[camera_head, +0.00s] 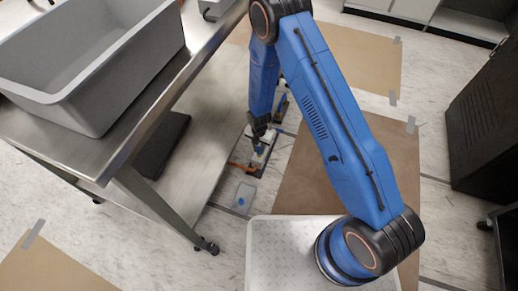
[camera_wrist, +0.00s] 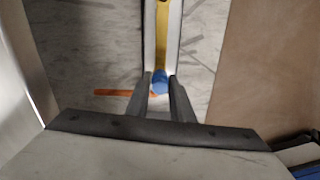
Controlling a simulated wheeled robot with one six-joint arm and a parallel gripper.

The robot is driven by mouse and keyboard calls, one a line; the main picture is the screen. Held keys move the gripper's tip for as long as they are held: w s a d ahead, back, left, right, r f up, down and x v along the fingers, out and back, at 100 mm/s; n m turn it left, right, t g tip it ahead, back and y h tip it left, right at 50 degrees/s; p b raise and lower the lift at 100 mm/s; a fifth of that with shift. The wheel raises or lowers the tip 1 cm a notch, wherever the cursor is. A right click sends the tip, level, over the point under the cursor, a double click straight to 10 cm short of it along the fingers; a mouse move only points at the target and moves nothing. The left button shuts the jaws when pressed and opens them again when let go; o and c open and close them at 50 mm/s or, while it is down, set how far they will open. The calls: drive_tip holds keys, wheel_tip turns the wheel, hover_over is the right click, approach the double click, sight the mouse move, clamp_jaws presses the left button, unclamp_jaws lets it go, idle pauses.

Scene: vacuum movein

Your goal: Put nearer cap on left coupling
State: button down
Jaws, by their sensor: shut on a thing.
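My gripper (camera_head: 259,139) is low down near the floor, beside the steel table. In the wrist view its two fingers (camera_wrist: 160,90) are shut on a small blue cap (camera_wrist: 160,81). A blue spot below the gripper in the head view seems to be this cap. Another blue cap (camera_head: 241,201) lies in a small grey tray (camera_head: 247,189) on the floor, nearer to my body. A pale bar with a yellow strip (camera_wrist: 162,35) runs away beyond the held cap. I cannot make out the couplings clearly, nor whether the cap touches one.
An orange piece (camera_head: 236,167) lies by the pale bar; it also shows in the wrist view (camera_wrist: 120,93). A steel table (camera_head: 165,85) with a grey bin (camera_head: 100,75) stands at left. Brown sheets (camera_head: 300,185) cover floor at right. A dark cabinet (camera_head: 490,120) stands far right.

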drive_tip(key=shift+f, duration=1)
idle(3.1)
drive_tip(key=c, duration=1)
unclamp_jaws()
drive_tip(key=shift+r, duration=0.1)
wheel_tip(320, 180, up, 16)
idle(1.1)
idle(0.4)
